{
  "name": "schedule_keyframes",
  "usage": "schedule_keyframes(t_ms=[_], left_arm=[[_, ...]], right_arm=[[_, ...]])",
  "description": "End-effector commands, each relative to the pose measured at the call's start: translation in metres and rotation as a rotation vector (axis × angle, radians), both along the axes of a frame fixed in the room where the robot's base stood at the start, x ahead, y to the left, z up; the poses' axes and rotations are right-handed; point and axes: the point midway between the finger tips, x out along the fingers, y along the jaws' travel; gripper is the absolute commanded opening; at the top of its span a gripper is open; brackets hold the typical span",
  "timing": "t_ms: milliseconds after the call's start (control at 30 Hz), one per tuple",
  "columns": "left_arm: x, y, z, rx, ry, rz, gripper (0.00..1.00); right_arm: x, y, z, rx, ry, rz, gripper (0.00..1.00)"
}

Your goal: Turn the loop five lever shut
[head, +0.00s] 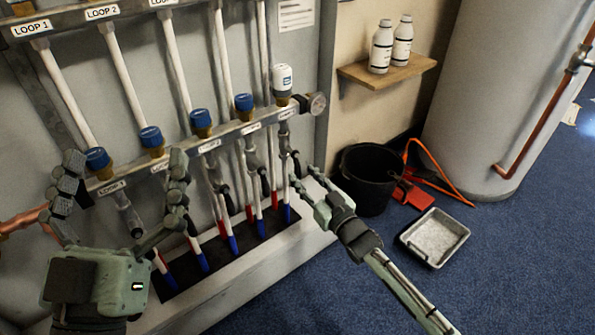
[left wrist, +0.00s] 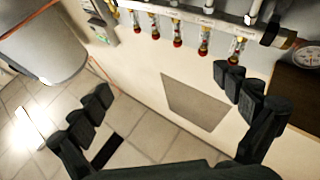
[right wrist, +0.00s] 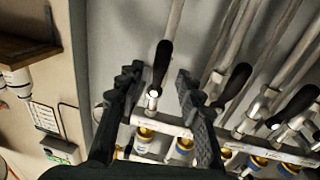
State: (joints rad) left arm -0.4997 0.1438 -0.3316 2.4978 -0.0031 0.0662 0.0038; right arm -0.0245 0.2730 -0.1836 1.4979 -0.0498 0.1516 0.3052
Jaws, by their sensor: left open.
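The loop five lever (head: 296,164) has a black handle and hangs below the right end of the manifold's lower rail (head: 232,132). In the right wrist view its handle (right wrist: 162,66) lies roughly along its pipe, between my fingers. My right gripper (head: 306,178) is open just below and right of this lever in the head view; it also shows in the right wrist view (right wrist: 158,78). I see no clear contact with the handle. My left gripper (head: 124,160) is open and empty in front of the loop one end, and shows open in the left wrist view (left wrist: 165,82).
Neighbouring black levers (right wrist: 237,82) hang close beside it. A black bucket (head: 368,180), red dustpan (head: 412,196) and grey tray (head: 434,238) stand on the floor at right.

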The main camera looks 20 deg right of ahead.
Motion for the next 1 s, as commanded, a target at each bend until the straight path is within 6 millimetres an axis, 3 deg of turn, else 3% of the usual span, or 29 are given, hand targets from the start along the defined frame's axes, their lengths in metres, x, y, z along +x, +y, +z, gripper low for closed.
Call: schedule_keyframes(t_ms=[233, 600, 900, 1000], left_arm=[[-0.005, 0.005, 0.01, -0.028, -0.087, 0.008, 1.0], [-0.006, 0.006, 0.014, -0.035, -0.108, 0.01, 1.0], [-0.006, 0.006, 0.014, -0.035, -0.108, 0.01, 1.0], [-0.006, 0.006, 0.014, -0.035, -0.107, 0.01, 1.0]], right_arm=[[0.033, 0.007, 0.0, 0.0, -0.001, 0.0, 0.37], [0.039, 0.008, 0.0, 0.0, 0.001, 0.0, 0.37], [0.039, 0.008, 0.0, 0.0, 0.001, 0.0, 0.0], [0.039, 0.008, 0.0, 0.0, 0.001, 0.0, 0.0]])
